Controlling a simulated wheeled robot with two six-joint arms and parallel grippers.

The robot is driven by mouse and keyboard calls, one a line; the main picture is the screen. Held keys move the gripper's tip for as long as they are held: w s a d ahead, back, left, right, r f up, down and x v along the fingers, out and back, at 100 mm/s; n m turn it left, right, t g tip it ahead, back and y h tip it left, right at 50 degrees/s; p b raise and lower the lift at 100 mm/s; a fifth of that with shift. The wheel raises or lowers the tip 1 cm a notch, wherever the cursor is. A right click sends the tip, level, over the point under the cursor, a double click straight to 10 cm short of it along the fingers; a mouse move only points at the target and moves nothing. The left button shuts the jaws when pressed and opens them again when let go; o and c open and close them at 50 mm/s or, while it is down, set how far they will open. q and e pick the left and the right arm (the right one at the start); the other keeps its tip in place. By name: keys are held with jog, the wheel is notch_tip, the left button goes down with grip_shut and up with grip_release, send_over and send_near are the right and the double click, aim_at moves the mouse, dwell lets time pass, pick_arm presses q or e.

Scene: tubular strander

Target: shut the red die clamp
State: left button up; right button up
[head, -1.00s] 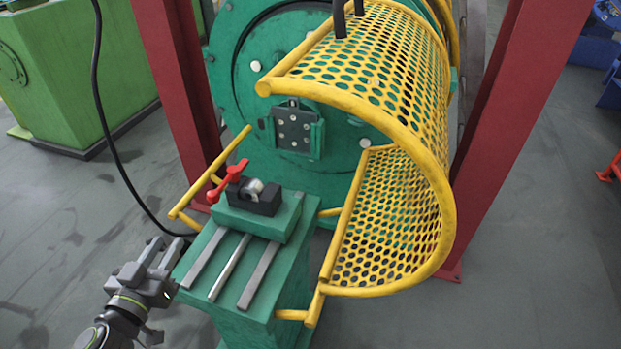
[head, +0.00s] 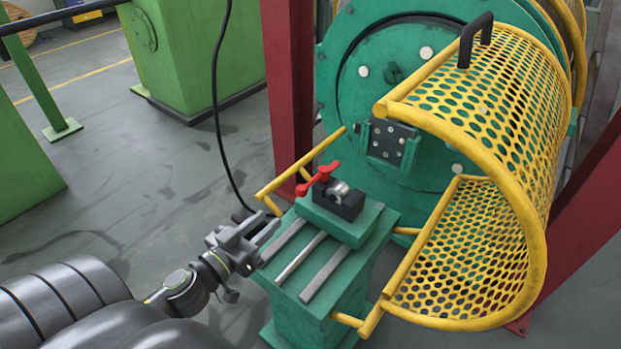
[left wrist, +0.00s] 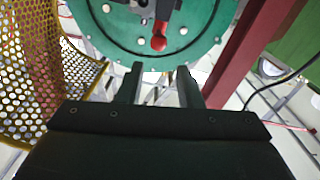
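The red die clamp (head: 318,178) is a red lever with a rounded knob, mounted on the left side of a dark die block (head: 340,202) that holds a pale metal round piece. The block sits on a green pedestal (head: 349,228) on a railed table. The lever slants up to the right, apart from my gripper. My left gripper (head: 272,229) is open and empty at the table's left edge, left of and nearer than the clamp. In the left wrist view, the clamp's red knob (left wrist: 158,43) shows beyond the gap between the parted fingers (left wrist: 160,80). My right gripper is not in view.
A yellow perforated guard (head: 530,250) curves up at the right of the table. A yellow rail (head: 300,165) runs behind the clamp on the left. A black cable (head: 222,110) hangs behind the gripper. The green disc (head: 350,100) stands behind.

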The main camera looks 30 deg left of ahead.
pick_arm(q)
jog(key=shift+w+p, duration=0.6)
jog(key=shift+p, duration=0.4)
jog(key=p, duration=0.5)
send_near(311, 181)
jog(key=shift+w, duration=0.25)
jog(key=w, duration=0.5)
jog(key=w+p, duration=0.1)
jog(key=w, duration=0.2)
jog(key=shift+d+f, duration=0.25)
jog(key=shift+f, duration=0.05)
jog(key=shift+w, duration=0.7)
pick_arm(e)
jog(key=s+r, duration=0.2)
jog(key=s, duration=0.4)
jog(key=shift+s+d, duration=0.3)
pick_arm(q)
jog(key=shift+c, duration=0.2)
grip_shut()
